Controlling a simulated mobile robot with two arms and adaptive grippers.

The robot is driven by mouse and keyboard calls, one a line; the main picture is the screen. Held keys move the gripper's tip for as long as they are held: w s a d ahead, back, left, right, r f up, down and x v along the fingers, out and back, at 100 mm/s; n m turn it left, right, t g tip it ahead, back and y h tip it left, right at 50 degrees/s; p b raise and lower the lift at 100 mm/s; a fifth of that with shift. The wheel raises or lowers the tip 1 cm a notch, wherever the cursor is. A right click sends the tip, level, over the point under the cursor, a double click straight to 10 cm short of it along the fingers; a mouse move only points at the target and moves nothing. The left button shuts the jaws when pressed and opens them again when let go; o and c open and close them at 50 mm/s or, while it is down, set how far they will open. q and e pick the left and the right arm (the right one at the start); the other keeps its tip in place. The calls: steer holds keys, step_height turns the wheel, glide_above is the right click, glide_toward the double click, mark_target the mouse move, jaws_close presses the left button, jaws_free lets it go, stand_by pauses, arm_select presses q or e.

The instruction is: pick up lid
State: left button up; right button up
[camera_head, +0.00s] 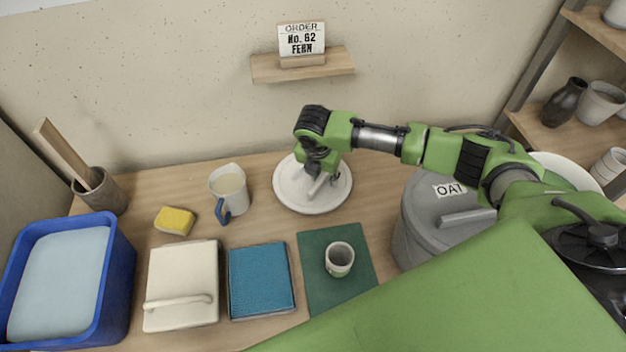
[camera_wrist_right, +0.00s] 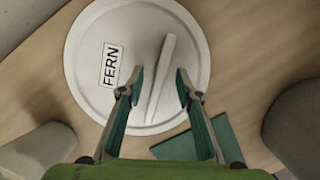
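A round white lid (camera_head: 290,196) lies flat on the wooden table, near the wall. In the right wrist view the lid (camera_wrist_right: 88,62) has a FERN label (camera_wrist_right: 111,66) and a raised straight bar handle (camera_wrist_right: 157,95). My right gripper (camera_head: 318,182) is over the lid in the head view and hides part of it. In the right wrist view my right gripper (camera_wrist_right: 159,80) is open, with one fingertip on each side of the handle and gaps between. The height of the fingertips over the lid is hard to tell. My left gripper is not in view.
A grey bucket (camera_head: 408,240) labelled OAT stands to the right under my arm. A jug (camera_head: 229,188) stands left of the lid. A sign shelf (camera_head: 262,71) is behind.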

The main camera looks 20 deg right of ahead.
steer(key=shift+f, duration=0.1)
steer(key=shift+c, duration=0.7)
jaws_close()
